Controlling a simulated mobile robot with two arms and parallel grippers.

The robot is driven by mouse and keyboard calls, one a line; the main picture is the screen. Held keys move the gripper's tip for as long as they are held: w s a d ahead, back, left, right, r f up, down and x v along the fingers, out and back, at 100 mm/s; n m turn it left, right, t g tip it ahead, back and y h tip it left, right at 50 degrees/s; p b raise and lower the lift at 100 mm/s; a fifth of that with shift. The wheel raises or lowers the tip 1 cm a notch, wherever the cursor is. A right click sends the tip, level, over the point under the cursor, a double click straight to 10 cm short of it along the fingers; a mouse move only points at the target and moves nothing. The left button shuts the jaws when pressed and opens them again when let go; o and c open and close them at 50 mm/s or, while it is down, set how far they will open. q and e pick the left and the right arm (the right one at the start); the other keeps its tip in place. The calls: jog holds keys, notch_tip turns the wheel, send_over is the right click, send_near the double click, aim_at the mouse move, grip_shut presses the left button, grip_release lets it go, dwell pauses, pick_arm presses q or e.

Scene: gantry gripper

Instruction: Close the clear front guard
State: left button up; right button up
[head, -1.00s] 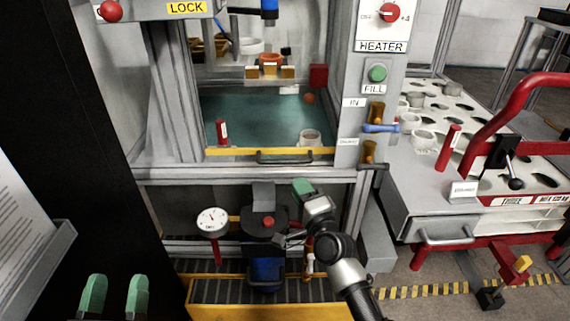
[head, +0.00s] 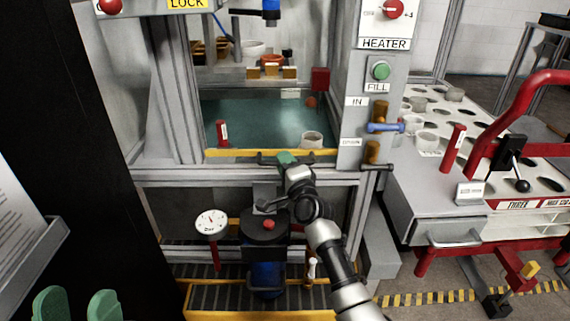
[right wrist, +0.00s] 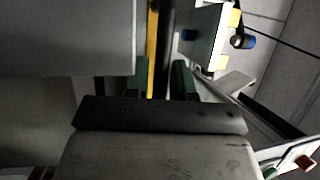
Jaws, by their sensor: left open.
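The front guard's yellow lower edge (head: 225,153) runs across the front of the machine's opening, with a dark bar handle (head: 307,158) on it. I cannot tell how far the clear panel itself extends. My right gripper (head: 286,158) is at the handle and hides its middle. In the right wrist view its green fingers (right wrist: 160,78) stand apart, with the yellow edge (right wrist: 152,45) and a dark strip showing between them. Whether they touch the handle is unclear. My left gripper (head: 77,305) is open and empty at the lower left, far from the guard.
Inside the opening are a red cylinder (head: 222,132) and a white cup (head: 312,140). Blue (head: 384,127) and dark (head: 377,167) levers stick out right of the opening. A gauge (head: 211,223) and a black pump-like unit (head: 265,228) stand below. A holed table (head: 430,190) is at right.

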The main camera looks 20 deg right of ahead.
grip_shut()
